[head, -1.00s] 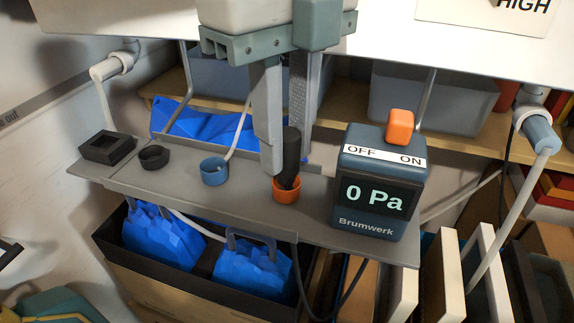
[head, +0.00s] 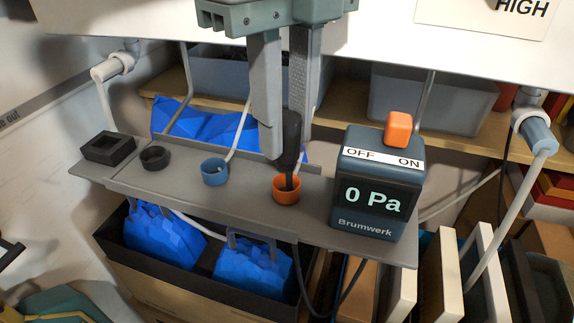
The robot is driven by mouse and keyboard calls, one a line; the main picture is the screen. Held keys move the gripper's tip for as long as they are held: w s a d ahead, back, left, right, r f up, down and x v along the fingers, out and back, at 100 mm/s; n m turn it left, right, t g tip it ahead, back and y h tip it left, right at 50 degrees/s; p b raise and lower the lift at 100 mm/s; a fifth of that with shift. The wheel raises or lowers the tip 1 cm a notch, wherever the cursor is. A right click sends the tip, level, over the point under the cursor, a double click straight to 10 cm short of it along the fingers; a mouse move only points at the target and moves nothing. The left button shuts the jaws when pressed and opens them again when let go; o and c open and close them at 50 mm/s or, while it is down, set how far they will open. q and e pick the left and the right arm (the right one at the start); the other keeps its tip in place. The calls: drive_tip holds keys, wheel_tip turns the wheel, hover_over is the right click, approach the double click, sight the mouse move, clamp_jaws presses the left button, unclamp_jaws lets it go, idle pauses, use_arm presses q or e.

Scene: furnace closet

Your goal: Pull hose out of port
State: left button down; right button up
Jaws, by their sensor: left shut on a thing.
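My left gripper (head: 285,145) comes down from the top of the head view. Its two grey fingers are shut on a black hose end (head: 290,135). The hose end stands nearly upright above an orange ring-shaped port (head: 286,194) on the grey shelf. Its wide part is above the port's rim, and a narrower dark tip reaches down into the opening. Whether the tip touches the inside cannot be told. A blue port (head: 215,177) with a white hose in it is to the left. My right gripper is not in view.
A blue Brumwerk gauge (head: 368,195) reading 0 Pa, with an orange switch (head: 398,129) on top, stands close on the right. Black fittings (head: 155,159) sit at the left of the grey shelf (head: 240,205). Blue bags (head: 255,268) are below.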

sight(286, 117)
use_arm(q)
drive_tip(key=shift+r+p, duration=0.55)
drive_tip(key=shift+r, duration=1.35)
drive_tip(key=shift+s, duration=0.1)
